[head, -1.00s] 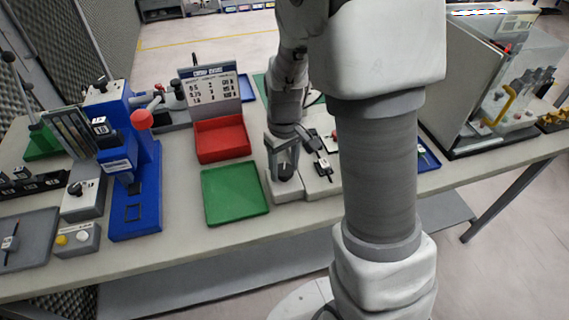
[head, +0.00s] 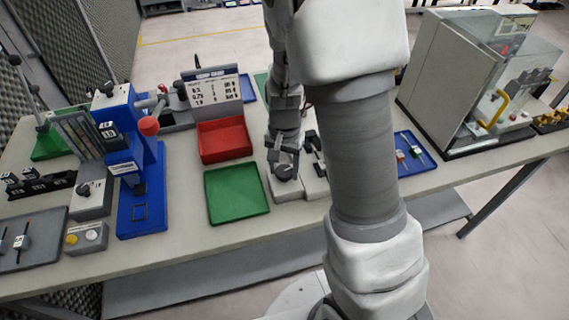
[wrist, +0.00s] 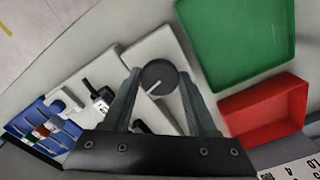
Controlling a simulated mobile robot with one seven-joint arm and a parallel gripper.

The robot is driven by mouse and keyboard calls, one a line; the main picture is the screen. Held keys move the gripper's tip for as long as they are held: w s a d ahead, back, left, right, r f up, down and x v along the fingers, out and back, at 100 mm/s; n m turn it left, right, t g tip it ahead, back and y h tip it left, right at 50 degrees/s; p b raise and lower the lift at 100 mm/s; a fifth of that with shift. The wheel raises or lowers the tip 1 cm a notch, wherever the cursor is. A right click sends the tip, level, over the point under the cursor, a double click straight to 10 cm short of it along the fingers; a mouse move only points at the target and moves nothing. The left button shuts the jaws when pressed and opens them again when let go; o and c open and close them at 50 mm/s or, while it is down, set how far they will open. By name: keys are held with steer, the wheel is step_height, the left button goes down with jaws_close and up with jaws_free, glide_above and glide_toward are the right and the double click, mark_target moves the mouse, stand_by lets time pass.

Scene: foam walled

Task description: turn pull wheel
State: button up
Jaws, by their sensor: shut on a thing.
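The wheel, a round dark grey knob with a light line on its top (wrist: 159,77), sits on a pale grey block (wrist: 158,50). In the wrist view it lies between the two fingertips of my gripper (wrist: 160,80), one finger on each side, and my gripper is shut on it. In the head view my gripper (head: 284,160) points down at the wheel (head: 285,172), which is partly hidden by the fingers. A second pale block with a small dark part (wrist: 103,96) stands beside it.
A green tray (head: 237,194) and a red bin (head: 223,139) stand just left of the wheel's block. A blue tray with small parts (head: 425,160) lies to the right. A large cabinet (head: 450,85) stands at right.

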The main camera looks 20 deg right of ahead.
mark_target(284, 171)
steer(key=shift+w+m+p, duration=0.1)
steer(key=shift+m+p, duration=0.7)
steer(key=shift+m, duration=1.1)
steer(key=o, duration=1.4)
steer(key=shift+c, duration=0.2)
step_height(284, 171, up, 18)
steer(key=p, duration=0.2)
steer(key=shift+f, duration=0.25)
